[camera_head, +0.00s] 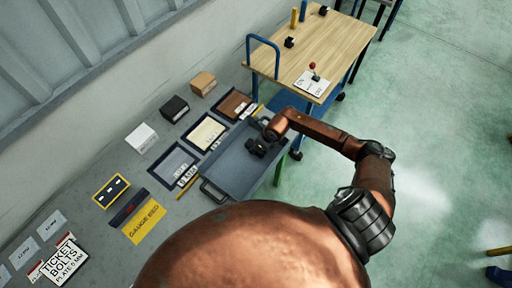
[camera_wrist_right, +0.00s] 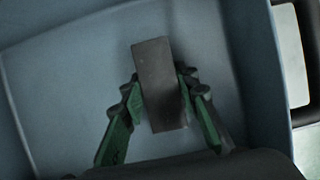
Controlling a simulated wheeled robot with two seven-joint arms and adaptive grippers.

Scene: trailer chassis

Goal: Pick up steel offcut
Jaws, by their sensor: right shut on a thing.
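The steel offcut (camera_wrist_right: 159,85) is a dark grey rectangular block. In the right wrist view it sits between the two green-sided fingers of my right gripper (camera_wrist_right: 160,92), which is shut on it. The blue-grey tray (camera_wrist_right: 60,90) lies below and around it; I cannot tell whether the block touches the tray floor. In the head view my right gripper (camera_head: 257,148) is over the tray (camera_head: 232,171), and the offcut is too small or hidden to make out. My left gripper is not in view.
Left of the tray on the grey bench are framed trays (camera_head: 175,165), small boxes (camera_head: 174,108), a yellow gauge-bed sign (camera_head: 144,222) and a ticket-bolts card (camera_head: 62,262). A wooden-topped cart (camera_head: 335,45) stands behind. Green floor (camera_head: 440,110) is open to the right.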

